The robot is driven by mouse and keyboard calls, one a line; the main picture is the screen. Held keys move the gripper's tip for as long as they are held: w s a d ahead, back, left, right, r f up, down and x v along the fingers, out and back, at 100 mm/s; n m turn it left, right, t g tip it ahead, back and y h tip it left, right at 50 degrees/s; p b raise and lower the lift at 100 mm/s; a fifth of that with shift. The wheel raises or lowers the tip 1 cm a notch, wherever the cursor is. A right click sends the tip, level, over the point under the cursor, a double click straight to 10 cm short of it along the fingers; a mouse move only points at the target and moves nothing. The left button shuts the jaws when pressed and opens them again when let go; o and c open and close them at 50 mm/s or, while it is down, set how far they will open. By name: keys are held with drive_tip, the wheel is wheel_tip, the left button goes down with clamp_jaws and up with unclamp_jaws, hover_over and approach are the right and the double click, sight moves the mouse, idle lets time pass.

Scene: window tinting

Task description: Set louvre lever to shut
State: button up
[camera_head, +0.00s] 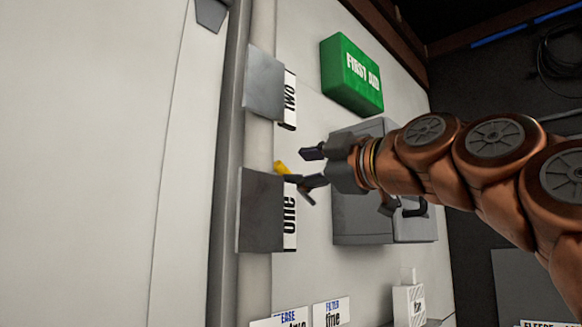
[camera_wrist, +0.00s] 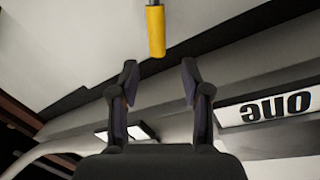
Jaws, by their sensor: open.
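The lever's yellow grip (camera_head: 281,168) shows beside the grey plate with the "one" label, at the left of my gripper. In the wrist view the yellow grip (camera_wrist: 155,32) hangs at the top centre on a thin dark rod, in line with the gap between my fingers. My gripper (camera_head: 302,167) is open and empty, its fingers pointing left toward the grip. In the wrist view my gripper (camera_wrist: 159,72) has its two fingers apart, with the grip's end just beyond the fingertips. I cannot tell whether the lever stands at shut.
The "one" label (camera_head: 290,218) also shows in the wrist view (camera_wrist: 268,108). A "two" label (camera_head: 289,98) is above it beside another grey plate (camera_head: 264,84). A green first aid box (camera_head: 350,75) and a grey box (camera_head: 362,215) are on the wall near my arm.

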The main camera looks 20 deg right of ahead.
drive_tip(key=shift+v, duration=2.35)
